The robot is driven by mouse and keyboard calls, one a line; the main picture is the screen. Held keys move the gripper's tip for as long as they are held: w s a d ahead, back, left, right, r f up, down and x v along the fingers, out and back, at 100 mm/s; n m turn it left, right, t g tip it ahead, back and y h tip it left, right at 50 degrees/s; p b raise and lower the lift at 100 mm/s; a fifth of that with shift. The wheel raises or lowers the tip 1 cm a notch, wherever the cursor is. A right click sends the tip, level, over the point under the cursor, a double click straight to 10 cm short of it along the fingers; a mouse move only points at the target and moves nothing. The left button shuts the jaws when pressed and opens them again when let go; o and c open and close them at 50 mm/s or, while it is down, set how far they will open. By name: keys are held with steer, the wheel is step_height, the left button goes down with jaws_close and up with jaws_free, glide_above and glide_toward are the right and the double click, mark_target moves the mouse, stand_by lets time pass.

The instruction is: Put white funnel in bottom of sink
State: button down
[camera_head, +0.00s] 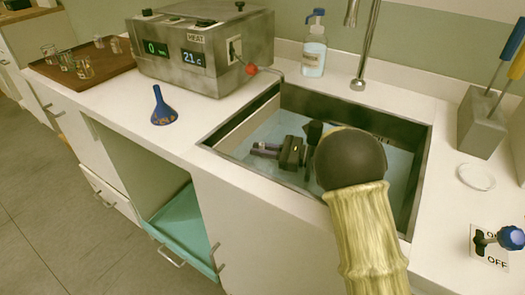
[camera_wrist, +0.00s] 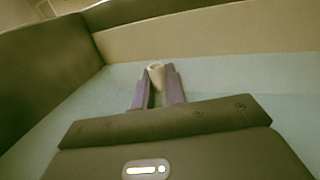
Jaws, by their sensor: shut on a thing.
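My gripper (camera_wrist: 157,82) is down inside the sink (camera_head: 345,104), in its left part. In the wrist view its two purple-grey fingers are shut on a small pale piece, which looks like part of the white funnel (camera_wrist: 156,71). Only the pale end between the fingertips shows; the rest is hidden. In the head view the gripper (camera_head: 258,150) points left, and the funnel cannot be made out there. The light blue sink floor shows beyond the fingers in the wrist view. I cannot tell whether the funnel touches it.
A blue funnel (camera_head: 163,106) stands on the counter left of the sink. A heating device (camera_head: 205,48) stands behind it. A soap bottle (camera_head: 314,45) and a faucet (camera_head: 367,40) are at the sink's back edge. A round white dish (camera_head: 477,177) lies at right.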

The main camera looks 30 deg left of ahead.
steer(key=c, duration=1.4)
jaws_free()
steer(key=shift+c, duration=0.2)
steer(key=shift+d+r, duration=0.1)
steer(key=shift+d, duration=0.1)
steer(key=v, duration=0.7)
steer(key=shift+d+p, duration=0.1)
steer(key=shift+p, duration=0.2)
